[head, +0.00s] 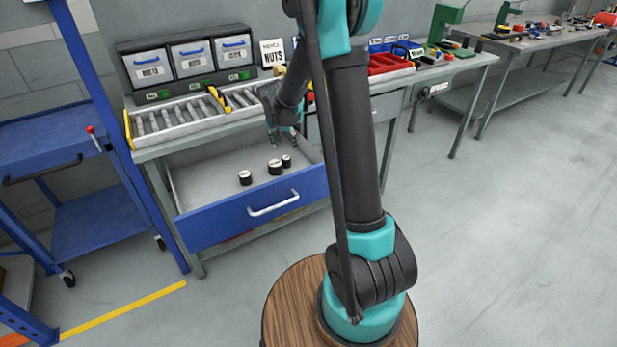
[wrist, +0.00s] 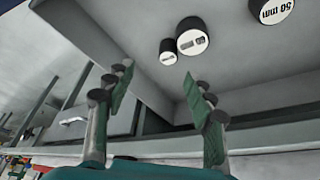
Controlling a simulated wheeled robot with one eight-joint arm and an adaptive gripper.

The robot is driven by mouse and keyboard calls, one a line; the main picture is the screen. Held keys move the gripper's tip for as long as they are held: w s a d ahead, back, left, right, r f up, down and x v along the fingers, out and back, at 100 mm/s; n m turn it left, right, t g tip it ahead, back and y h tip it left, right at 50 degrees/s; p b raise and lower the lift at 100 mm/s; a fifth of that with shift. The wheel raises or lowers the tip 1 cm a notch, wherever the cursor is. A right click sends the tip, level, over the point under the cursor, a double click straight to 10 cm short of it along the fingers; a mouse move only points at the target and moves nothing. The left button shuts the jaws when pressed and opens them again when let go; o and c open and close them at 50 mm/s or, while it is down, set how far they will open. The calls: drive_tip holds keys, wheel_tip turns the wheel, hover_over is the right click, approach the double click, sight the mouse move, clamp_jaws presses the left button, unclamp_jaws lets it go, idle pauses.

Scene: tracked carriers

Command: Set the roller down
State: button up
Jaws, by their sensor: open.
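Three short black rollers with white tops stand upright in the open blue-fronted drawer (head: 215,226): a left one (head: 245,178), a middle one (head: 275,167) and a smaller right one (head: 287,161). The wrist view shows three rollers too: a small one (wrist: 168,52), a larger one (wrist: 192,37) and one marked "50 mm" (wrist: 270,10), cut by the frame edge. My gripper (head: 284,140) is over the back of the drawer, open and empty, its green fingers (wrist: 156,83) spread apart. The rollers are apart from the fingers. I cannot tell which roller the task means.
A roller conveyor (head: 172,121) with yellow stops runs along the bench above the drawer. Labelled bins (head: 190,65) and a "NUTS" sign (head: 271,52) stand behind it. A blue trolley (head: 95,215) is at left. Red trays (head: 388,64) lie right of my arm. The drawer's left part is bare.

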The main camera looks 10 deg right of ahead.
drive_tip(key=s+d+r+n+y, duration=0.1)
drive_tip(key=s+d+r, duration=0.1)
drive_tip(key=s, duration=0.6)
drive_tip(key=s+d+r+n, duration=0.1)
drive_tip(key=s+d+r, duration=0.15)
drive_tip(key=s, duration=0.65)
drive_tip(key=s+d+f+n, duration=0.1)
drive_tip(key=s+f+n, duration=0.2)
drive_tip(key=s, duration=1.3)
drive_tip(key=shift+s+d+f+y, duration=0.2)
drive_tip(key=shift+s+d+y, duration=0.2)
